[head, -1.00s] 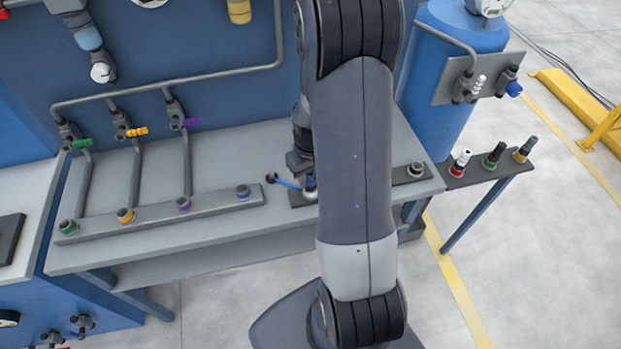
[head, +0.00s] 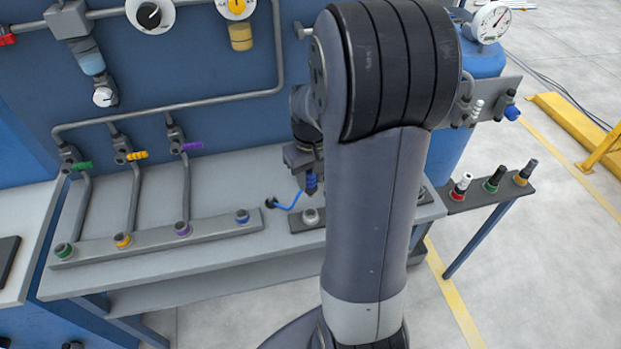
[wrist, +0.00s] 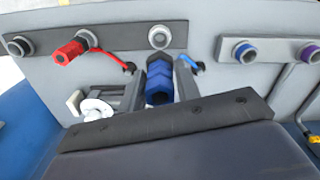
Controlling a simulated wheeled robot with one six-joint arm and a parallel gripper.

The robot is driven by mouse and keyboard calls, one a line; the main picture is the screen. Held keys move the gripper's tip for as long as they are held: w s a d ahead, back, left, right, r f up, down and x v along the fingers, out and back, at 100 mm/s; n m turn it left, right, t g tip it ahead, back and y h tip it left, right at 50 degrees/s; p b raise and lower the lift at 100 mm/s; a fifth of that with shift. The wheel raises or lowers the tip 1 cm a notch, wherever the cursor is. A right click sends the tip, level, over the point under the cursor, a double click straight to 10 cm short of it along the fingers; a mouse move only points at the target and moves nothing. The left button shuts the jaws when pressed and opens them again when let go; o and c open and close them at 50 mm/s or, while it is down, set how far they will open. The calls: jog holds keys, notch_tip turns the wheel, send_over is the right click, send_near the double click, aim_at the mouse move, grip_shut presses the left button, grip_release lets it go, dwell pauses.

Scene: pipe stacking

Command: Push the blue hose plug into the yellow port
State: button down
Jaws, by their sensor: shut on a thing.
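The blue hose plug (head: 311,181) is held in my gripper (head: 311,190), which is shut on it above the bench. In the wrist view the plug (wrist: 159,82) sits between the two fingers (wrist: 160,95). Its blue hose (head: 288,204) runs to a dark fitting on the bench. The yellow port (head: 123,240) is on the grey port strip to the left, between the green and purple ports, with nothing seen in it. My gripper is well to its right. The yellow port is not seen in the wrist view.
Green (head: 64,250), purple (head: 183,229) and blue (head: 242,216) ports share the strip. An empty holder (head: 310,217) is below the plug. A red plug (wrist: 70,51) stands in the holder rack. Pipes with coloured valve handles (head: 137,156) rise behind the strip.

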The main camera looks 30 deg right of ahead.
jog(key=shift+r, duration=0.1)
notch_tip(320, 180, up, 8)
jog(key=p, duration=0.6)
jog(key=shift+p, duration=0.3)
